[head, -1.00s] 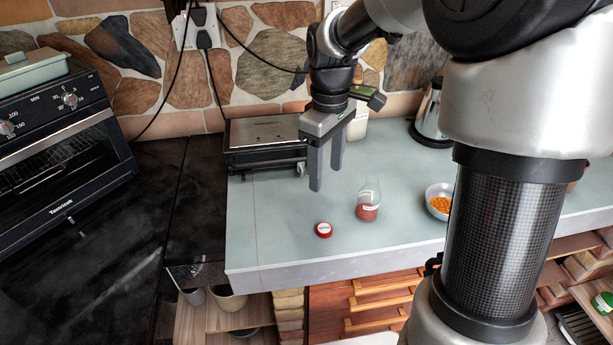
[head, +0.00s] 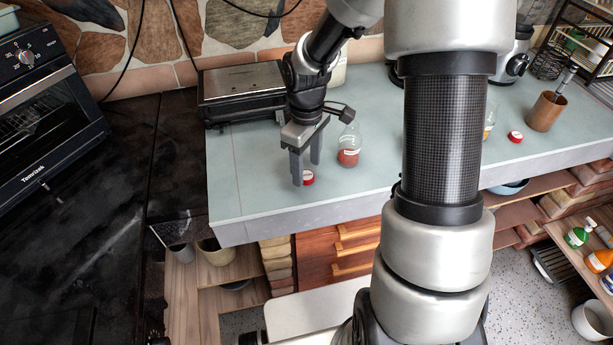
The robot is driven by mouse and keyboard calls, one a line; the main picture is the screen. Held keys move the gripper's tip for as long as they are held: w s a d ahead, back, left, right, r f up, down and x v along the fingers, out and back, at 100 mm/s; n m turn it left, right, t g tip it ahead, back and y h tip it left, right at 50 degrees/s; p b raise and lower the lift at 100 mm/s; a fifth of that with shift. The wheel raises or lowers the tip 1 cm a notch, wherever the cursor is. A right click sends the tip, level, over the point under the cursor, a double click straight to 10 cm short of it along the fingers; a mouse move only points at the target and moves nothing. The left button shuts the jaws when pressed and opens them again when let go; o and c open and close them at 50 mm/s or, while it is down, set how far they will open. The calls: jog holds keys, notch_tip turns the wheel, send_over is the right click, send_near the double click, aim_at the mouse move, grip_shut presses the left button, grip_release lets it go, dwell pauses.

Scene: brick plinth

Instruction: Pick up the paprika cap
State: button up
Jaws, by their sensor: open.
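The paprika cap, a small red cap with a pale top (head: 308,178), lies on the pale blue-green counter (head: 250,180) near its front edge. The open glass jar with red powder (head: 348,156) stands upright just to its right. My gripper (head: 306,172) is open and points down at the cap. Its left finger hides the cap's left side. I cannot tell whether the fingers touch the cap or how far down beside it they reach.
A flat metal grill (head: 242,85) stands behind to the left, and a black oven (head: 45,100) at far left. Another red cap (head: 515,137) and a copper-coloured pot (head: 545,112) are at the right. My arm hides the counter's middle.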

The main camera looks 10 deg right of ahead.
notch_tip(320, 180, down, 2)
jog(key=shift+c, duration=0.2)
jog(key=c, duration=1.1)
jog(key=shift+r, duration=0.15)
